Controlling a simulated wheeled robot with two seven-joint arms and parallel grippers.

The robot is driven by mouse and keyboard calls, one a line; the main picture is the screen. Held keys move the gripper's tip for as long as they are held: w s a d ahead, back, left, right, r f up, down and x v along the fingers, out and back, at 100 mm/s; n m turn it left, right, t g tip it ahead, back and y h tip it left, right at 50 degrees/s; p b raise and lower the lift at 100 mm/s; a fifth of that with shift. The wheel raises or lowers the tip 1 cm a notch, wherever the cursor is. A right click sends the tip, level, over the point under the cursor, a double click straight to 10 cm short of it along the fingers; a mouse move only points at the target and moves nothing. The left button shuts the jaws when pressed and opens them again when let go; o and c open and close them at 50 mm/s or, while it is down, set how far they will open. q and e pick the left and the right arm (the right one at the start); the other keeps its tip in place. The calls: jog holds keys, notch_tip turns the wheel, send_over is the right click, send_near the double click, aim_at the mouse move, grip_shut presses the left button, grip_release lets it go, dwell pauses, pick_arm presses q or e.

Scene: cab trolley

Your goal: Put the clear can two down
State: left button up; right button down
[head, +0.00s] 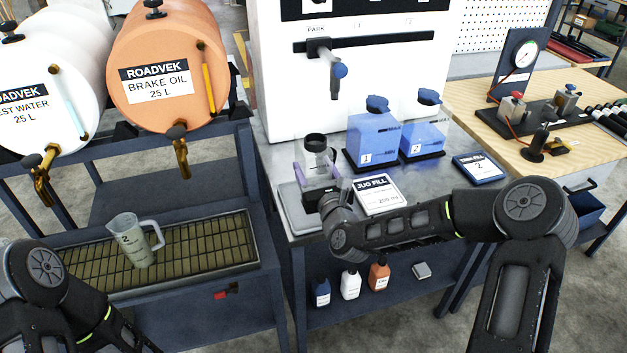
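A clear jug (136,242) with a 2 on its side stands upright on the grating of the drip tray at the left. A clear vessel with a black top (316,146) is at the left end of the metal bench, over or on a grey plate (290,208). My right gripper (319,176) is at this vessel, with purplish finger-like parts around its lower half. Whether they grip it is too small to tell, and my wrist hides part of its base. My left forearm is at the lower left; its gripper is out of frame.
Blue containers 1 (371,140) and 2 (423,138) stand behind my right arm, beside a jug fill card (378,194). An orange brake oil drum (165,65) and a white drum (50,85) with taps overhang the drip tray (215,246). The tray's right part is clear.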

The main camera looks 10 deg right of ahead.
notch_tip(320, 180, down, 3)
jog(key=shift+f+p, duration=0.2)
jog(key=shift+p, duration=0.15)
jog(key=shift+f, duration=0.3)
jog(key=shift+f, duration=0.15)
jog(key=c, duration=0.9)
grip_release()
jog(key=shift+f, duration=0.1)
jog(key=o, duration=0.5)
jog(key=shift+s+r, duration=0.1)
jog(key=shift+r, duration=0.15)
